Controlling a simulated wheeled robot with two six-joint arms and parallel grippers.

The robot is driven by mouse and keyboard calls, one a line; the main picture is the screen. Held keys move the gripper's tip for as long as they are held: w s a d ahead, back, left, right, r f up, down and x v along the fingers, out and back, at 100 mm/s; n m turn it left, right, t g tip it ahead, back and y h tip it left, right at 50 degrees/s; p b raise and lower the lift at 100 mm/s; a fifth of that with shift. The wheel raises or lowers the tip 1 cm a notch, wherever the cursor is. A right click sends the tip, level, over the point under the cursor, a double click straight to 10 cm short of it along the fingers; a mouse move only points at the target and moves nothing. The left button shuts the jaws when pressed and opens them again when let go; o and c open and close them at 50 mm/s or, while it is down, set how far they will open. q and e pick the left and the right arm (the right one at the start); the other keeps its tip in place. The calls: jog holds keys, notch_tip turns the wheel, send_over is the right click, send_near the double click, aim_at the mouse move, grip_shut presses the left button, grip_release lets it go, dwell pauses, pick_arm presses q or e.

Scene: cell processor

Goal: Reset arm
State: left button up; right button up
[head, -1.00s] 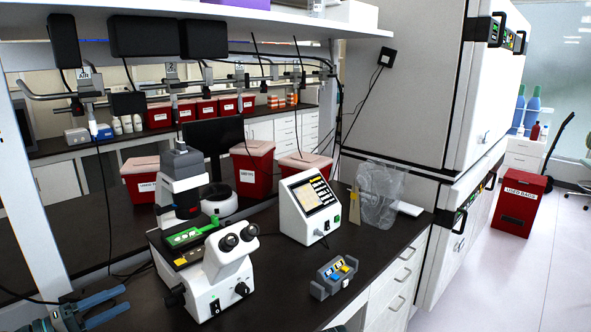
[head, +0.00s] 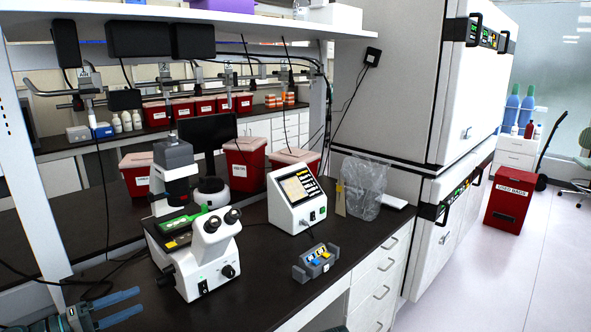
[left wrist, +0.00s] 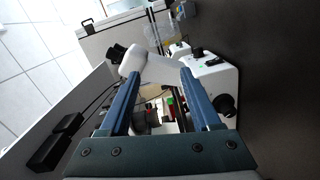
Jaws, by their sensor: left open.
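My left gripper (head: 138,301) is at the lower left of the head view, in front of the bench and to the left of the white microscope (head: 205,268). Its two blue fingers are apart with nothing between them. In the left wrist view the open fingers (left wrist: 160,74) point toward the microscope (left wrist: 215,85), which shows beyond and partly behind them. I cannot tell the exact gap to it. My right gripper does not show.
On the dark bench (head: 258,300) stand a white screen device (head: 290,215), a small grey rack (head: 302,272), a clear bag (head: 365,185) and red bins (head: 247,160). A shelf (head: 230,22) hangs above. A red used-bags bin (head: 508,205) stands on open floor at right.

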pick_arm(q)
jog(key=w+d+f+m+g+y+b, duration=0.1)
jog(key=d+f+m+g, duration=0.1)
jog(key=d+f+g, duration=0.65)
jog(key=w+d+f+m+g+y, duration=0.15)
jog(key=d+f, duration=0.35)
jog(key=d, duration=0.9)
jog(key=s+d+f+m+g+y+b, duration=0.1)
jog(key=s+d+f+m+y, duration=0.3)
jog(key=d, duration=0.3)
jog(key=s+d+f+m+g+y+b, duration=0.1)
jog(key=s+d+f+m+g+y, duration=0.1)
jog(key=s+d+f+y, duration=0.4)
jog(key=shift+d+f+m+y, duration=0.15)
jog(key=shift+d+m+y, duration=0.2)
jog(key=shift+d+m, duration=0.5)
